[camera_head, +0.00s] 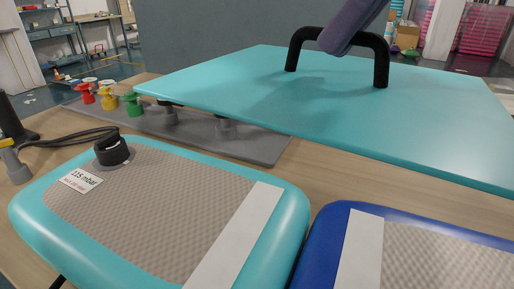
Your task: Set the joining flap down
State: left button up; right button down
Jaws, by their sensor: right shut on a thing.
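The joining flap appears to be the wide, flat teal sheet (230,82) with an arched black handle (299,40), in the back right of the head view. My right gripper (338,42) comes in from above, shut at the middle of the handle; its fingertips are hard to make out. The sheet looks raised, overhanging a grey tray. A teal inflatable track (297,205) lies in front, and a blue one (325,232) beside it on the right. Each has a pale strip along its facing side. My left gripper is not in view.
The grey tray (265,152) holds red (84,94), yellow (108,97) and green (132,103) valve pieces, plus others partly under the sheet. A black valve (111,149) with a hose sits on the teal track. Bare wooden table (330,178) shows between tracks and sheet.

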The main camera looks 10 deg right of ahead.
jog(key=shift+a+f+n, duration=0.25)
jog(key=shift+a+n, duration=0.05)
jog(key=shift+n, duration=0.1)
jog(key=shift+a+f+g+b, duration=0.1)
jog(key=shift+f+g+b, duration=0.15)
jog(key=shift+g+b, duration=0.05)
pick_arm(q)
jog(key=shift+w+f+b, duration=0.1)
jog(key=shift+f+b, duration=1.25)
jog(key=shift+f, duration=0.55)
pick_arm(e)
jog(key=shift+f, duration=9.65)
jog(key=shift+f, duration=0.45)
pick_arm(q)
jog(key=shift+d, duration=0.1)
pick_arm(e)
jog(key=c, duration=0.9)
grip_release()
jog(key=shift+c, duration=0.2)
jog(key=shift+r, duration=0.1)
